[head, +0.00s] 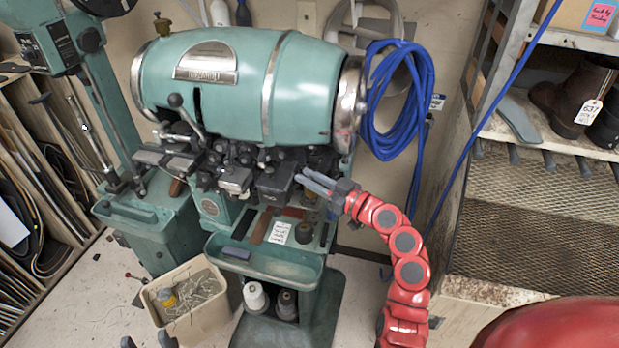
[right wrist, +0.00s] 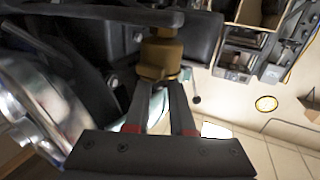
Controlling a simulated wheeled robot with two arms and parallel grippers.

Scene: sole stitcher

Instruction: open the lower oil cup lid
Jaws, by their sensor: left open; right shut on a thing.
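The lower oil cup (right wrist: 162,52) is a small brass fitting against dark machine parts in the right wrist view. The lid cannot be told clearly from the cup there. My right gripper (right wrist: 155,88) has its fingertips at the cup's brass end and is shut on the lid. In the head view my right gripper (head: 308,184) reaches in from the right to the front of the green stitcher (head: 225,85); the lower cup cannot be made out there. My left gripper (head: 147,339) shows only two dark fingertips, apart and empty, at the bottom left edge.
A brass cup (head: 162,24) sits on top of the stitcher. A blue hose (head: 412,95) hangs behind it. A bin (head: 203,320) of scraps stands on the floor at the lower left. A shelf with a mesh tray (head: 540,220) stands to the right.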

